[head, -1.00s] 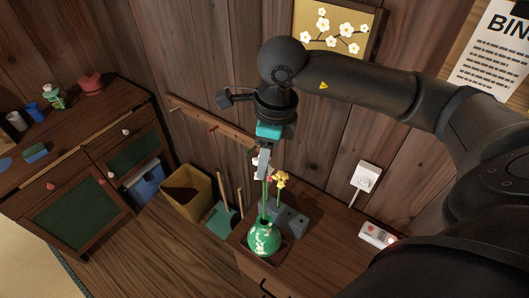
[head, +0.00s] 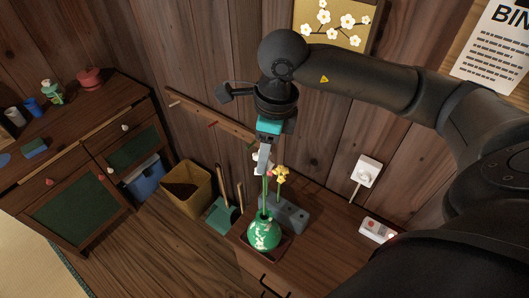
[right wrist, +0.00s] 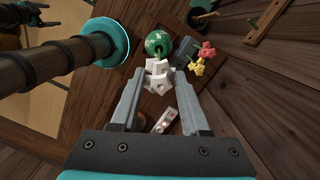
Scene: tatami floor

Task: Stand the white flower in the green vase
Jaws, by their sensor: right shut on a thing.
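My right gripper (head: 264,160) is shut on the white flower and points down above the green vase (head: 264,236). The white bloom (head: 257,165) is partly hidden by the fingers in the head view. In the right wrist view, the white flower (right wrist: 158,77) shows between the fingertips (right wrist: 158,88). Its green stem runs down to the vase's mouth and seems to enter it; how deep I cannot tell. The round, white-patterned vase also shows in the right wrist view (right wrist: 160,42), upright on the wooden cabinet. My left gripper is not in view.
A grey holder (head: 292,217) with yellow (head: 282,174) and red flowers stands close behind the vase. A power strip (head: 377,230) lies to the right, below a wall socket (head: 366,172). A bin (head: 187,188) and a dustpan (head: 222,214) are on the left.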

